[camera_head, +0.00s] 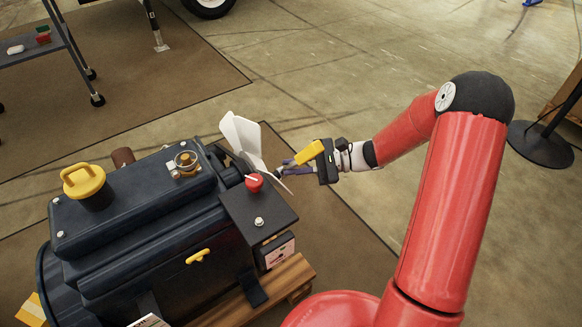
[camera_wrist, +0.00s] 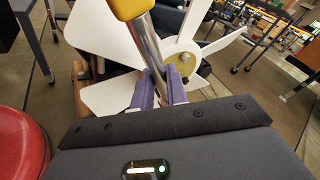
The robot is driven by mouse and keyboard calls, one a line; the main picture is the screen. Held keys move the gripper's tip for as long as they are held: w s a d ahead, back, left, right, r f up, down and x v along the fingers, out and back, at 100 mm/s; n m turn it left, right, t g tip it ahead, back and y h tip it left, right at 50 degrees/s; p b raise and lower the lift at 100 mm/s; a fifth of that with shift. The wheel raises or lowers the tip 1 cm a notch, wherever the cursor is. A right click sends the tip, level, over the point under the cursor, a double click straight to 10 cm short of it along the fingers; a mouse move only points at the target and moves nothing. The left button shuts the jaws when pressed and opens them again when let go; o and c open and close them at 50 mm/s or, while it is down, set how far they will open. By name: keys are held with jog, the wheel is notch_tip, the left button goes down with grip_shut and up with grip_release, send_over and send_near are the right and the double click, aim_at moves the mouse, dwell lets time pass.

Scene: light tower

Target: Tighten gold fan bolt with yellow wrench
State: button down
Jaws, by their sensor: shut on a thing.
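My gripper (camera_head: 287,167) is shut on the yellow wrench (camera_head: 309,152) just right of the engine's white fan (camera_head: 243,137). In the wrist view, the wrench's silver shaft (camera_wrist: 146,45) runs from its yellow part at the top down between my purple fingers (camera_wrist: 161,90). The wrench's lower end is hidden by the fingers. The gold bolt (camera_wrist: 184,57) shows at the fan's hub, just right of the shaft and beyond the fingers. I cannot tell whether the wrench touches the fan. The bolt is hidden in the head view.
The dark engine (camera_head: 150,220) stands on a wooden pallet (camera_head: 290,278). It has a yellow cap (camera_head: 84,182) and a red knob (camera_head: 254,182) on top. A wheeled cart (camera_head: 30,45) stands at the upper left. The floor behind the fan is clear.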

jog(key=shift+w+d, duration=0.6)
jog(key=shift+d, duration=0.35)
jog(key=shift+w+d, duration=0.6)
jog(key=shift+d, duration=0.3)
